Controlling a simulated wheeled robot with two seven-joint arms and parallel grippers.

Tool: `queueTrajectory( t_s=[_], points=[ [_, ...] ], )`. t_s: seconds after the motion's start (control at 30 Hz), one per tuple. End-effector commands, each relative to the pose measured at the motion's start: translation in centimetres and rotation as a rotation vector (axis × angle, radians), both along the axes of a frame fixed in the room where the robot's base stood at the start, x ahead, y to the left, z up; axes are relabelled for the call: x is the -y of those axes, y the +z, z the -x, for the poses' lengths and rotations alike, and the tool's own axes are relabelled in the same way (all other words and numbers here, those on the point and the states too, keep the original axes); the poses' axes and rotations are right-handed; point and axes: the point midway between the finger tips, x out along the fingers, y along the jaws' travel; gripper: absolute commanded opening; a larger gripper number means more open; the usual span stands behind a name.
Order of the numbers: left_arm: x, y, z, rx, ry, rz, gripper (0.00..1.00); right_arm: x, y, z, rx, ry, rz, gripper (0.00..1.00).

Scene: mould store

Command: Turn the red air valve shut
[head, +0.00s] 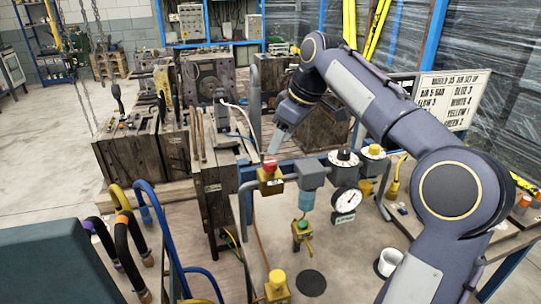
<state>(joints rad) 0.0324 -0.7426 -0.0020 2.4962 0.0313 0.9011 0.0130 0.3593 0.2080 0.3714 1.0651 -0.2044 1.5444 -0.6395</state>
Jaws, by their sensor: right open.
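The red air valve (269,165) has a red knob on a yellow body and stands on the pipework near the middle of the head view. My right gripper (275,146) points down just above the red knob, with a small gap seeming to show between them. Its jaws are open and nothing shows in them. The exact distance to the knob is hard to tell. My left gripper is out of the picture.
Right of the valve are a grey filter unit (311,175), a dial gauge (347,200) and black-and-white knobs (344,158). A yellow valve with a green knob (302,228) sits lower. A white cup (389,262) stands on the bench.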

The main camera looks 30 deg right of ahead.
Motion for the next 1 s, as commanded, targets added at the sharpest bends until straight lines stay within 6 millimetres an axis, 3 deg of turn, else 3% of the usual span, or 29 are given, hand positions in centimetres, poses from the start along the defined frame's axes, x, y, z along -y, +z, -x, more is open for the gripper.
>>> queueTrajectory(
  t_s=[0.13,0.53,0.93,1.0],
  points=[
    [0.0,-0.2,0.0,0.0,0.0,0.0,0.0,0.2,-0.9,-0.7,-0.001,0.008,0.0,0.53],
    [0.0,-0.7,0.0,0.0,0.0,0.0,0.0,-1.0,-6.3,-2.6,-0.001,0.007,-0.001,0.53],
    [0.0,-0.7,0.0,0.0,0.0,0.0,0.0,-1.2,-7.0,-2.9,0.002,0.005,-0.001,0.53],
    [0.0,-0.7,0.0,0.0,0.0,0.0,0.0,-1.2,-7.0,-2.9,0.002,0.005,-0.001,0.44]
  ],
)
